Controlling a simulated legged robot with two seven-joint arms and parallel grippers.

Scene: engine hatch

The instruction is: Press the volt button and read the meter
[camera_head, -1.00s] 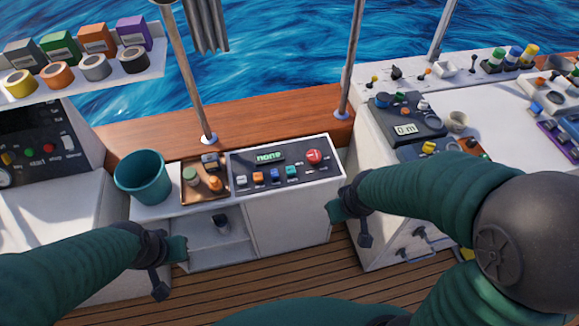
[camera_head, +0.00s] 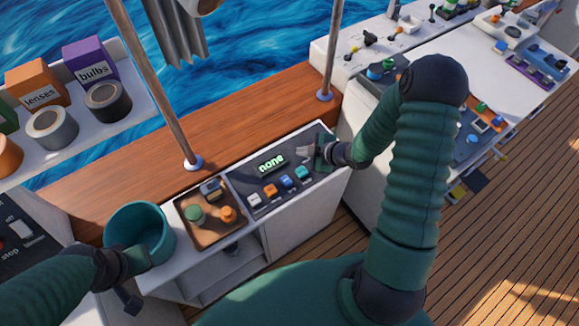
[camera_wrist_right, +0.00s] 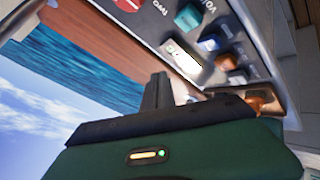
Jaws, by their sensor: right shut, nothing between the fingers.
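The meter panel (camera_head: 247,200) sits on the white cabinet, and its display (camera_head: 271,163) reads "none". Along its front are a white, an orange and a blue button (camera_head: 286,181) and a teal button (camera_head: 302,172). In the right wrist view, the teal button (camera_wrist_right: 188,17) has a partly legible label starting like "VO". My right gripper (camera_head: 317,155) is shut and empty over the panel's right end, beyond the teal button. It hides the red button in the head view; part of that red button (camera_wrist_right: 128,4) shows in the wrist view. My left gripper (camera_head: 138,262) is by the teal bucket; its jaws are unclear.
The teal bucket (camera_head: 148,228) and a brown tray (camera_head: 210,238) with small parts stand left of the panel. A metal post (camera_head: 160,85) rises behind. A shelf with boxes and tape rolls is at upper left. Another console (camera_head: 490,90) lies right.

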